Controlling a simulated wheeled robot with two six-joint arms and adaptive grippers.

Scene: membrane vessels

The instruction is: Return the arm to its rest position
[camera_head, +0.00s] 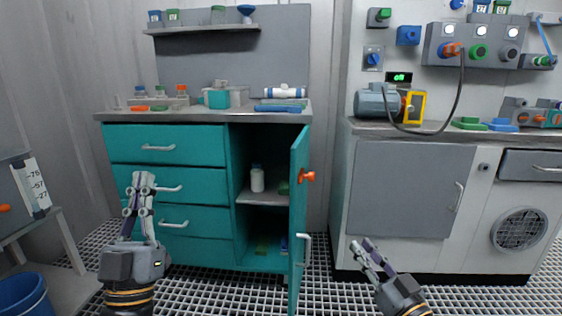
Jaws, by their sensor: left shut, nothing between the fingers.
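My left gripper (143,187) points upward in front of the teal drawers at the left. It is shut and holds nothing. My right gripper (362,246) is low at the right of centre, in front of the grey cabinet, tilted up and to the left. Its fingers lie close together, but I cannot tell whether they are fully shut. Nothing shows between them. Both grippers appear apart from the furniture.
The teal cabinet door (298,214) stands open toward me between the grippers, with an orange knob (309,176). A white bottle (257,179) stands on the inner shelf. A blue bucket (24,296) is at lower left. A grey counter unit (400,188) is at right. Grated floor lies between.

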